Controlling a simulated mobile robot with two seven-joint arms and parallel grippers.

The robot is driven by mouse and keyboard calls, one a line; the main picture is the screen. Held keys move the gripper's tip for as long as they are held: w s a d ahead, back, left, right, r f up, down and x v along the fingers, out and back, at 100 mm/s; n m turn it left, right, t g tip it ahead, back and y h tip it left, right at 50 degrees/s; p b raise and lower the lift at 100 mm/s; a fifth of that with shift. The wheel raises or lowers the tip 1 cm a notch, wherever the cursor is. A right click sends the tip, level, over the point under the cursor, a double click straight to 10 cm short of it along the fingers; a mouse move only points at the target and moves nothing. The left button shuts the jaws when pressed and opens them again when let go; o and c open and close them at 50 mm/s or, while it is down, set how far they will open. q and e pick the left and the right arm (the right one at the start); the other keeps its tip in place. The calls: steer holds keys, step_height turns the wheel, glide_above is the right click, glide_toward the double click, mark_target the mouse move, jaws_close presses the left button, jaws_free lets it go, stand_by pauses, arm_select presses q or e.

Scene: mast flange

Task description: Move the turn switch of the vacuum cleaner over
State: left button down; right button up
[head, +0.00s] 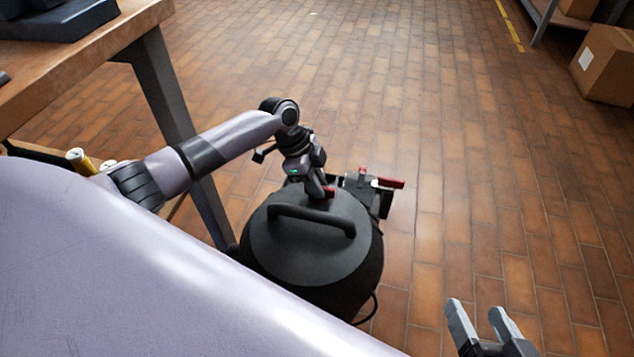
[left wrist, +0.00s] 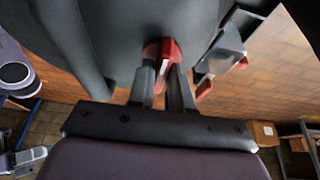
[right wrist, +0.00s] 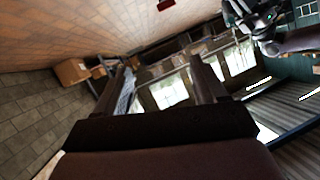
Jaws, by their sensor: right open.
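The vacuum cleaner (head: 290,240) is a dark round drum with a black bar handle (head: 310,216) across its lid, standing on the floor. Its red turn switch (head: 330,191) sits on the lid behind the handle; the switch also shows in the left wrist view (left wrist: 163,50). My left gripper (head: 323,188) reaches down to the lid, and its fingers (left wrist: 165,80) are close together with the red switch between them, partly hiding it. My right gripper (head: 482,318) is open and empty at the lower right of the head view, away from the cleaner.
A dark part with red levers (head: 390,183) is at the cleaner's far right side, near my left gripper. A wooden workbench (head: 90,60) with a grey leg stands at the left. A cardboard box (head: 605,65) is at the upper right. Tiled floor to the right is clear.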

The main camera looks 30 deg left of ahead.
steer(key=shift+r, duration=0.1)
